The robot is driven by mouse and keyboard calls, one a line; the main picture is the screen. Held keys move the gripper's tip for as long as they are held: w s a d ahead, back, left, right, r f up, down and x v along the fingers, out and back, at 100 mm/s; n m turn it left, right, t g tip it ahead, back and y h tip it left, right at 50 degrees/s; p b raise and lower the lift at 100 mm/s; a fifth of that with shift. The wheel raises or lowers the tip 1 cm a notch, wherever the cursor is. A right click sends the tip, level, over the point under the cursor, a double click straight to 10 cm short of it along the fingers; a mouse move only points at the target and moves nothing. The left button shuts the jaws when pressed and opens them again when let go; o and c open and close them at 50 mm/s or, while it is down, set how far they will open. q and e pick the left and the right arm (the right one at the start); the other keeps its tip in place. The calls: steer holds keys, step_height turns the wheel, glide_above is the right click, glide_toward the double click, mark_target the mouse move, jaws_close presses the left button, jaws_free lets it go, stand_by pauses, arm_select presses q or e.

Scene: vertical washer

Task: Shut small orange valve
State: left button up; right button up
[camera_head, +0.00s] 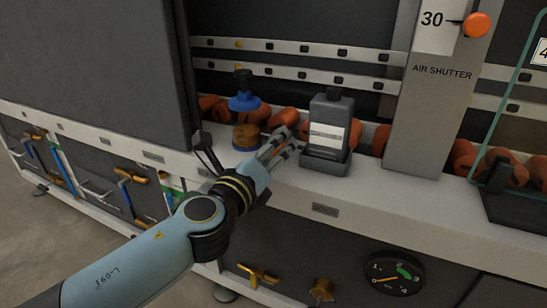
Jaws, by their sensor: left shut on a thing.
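Several orange valves show on the washer's front. A yellow-orange lever valve (257,275) sits low at the front, and a small orange-brown knob valve (322,288) is right of it, left of the gauge. Another orange lever (132,175) is on the left panel. My right gripper is not in view.
The black bottle (328,124) with a white label stands in a dark holder on the white ledge (390,195). A round gauge (396,273) is at lower right, and an orange shutter knob (477,25) is at top right.

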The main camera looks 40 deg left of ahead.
arm_select(q)
steer(key=n+b, duration=0.1)
steer(key=n, duration=0.2)
steer(key=n+b, duration=0.1)
steer(key=n, duration=0.1)
steer(key=shift+a+r+b, duration=0.3)
steer(key=shift+a+r, duration=0.05)
steer(key=shift+a, duration=0.05)
steer(key=shift+s+a+r+n, duration=0.1)
steer(key=shift+a+n, duration=0.05)
steer(key=shift+n, duration=0.55)
steer(key=shift+r, duration=0.1)
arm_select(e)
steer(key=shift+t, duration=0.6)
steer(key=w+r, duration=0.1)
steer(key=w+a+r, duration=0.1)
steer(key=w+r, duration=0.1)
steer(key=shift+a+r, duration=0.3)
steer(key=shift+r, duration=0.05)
arm_select(q)
steer(key=o, duration=1)
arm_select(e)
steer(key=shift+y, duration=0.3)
arm_select(q)
steer(key=shift+f, duration=0.3)
steer(key=shift+r, duration=0.1)
steer(key=shift+s, duration=0.1)
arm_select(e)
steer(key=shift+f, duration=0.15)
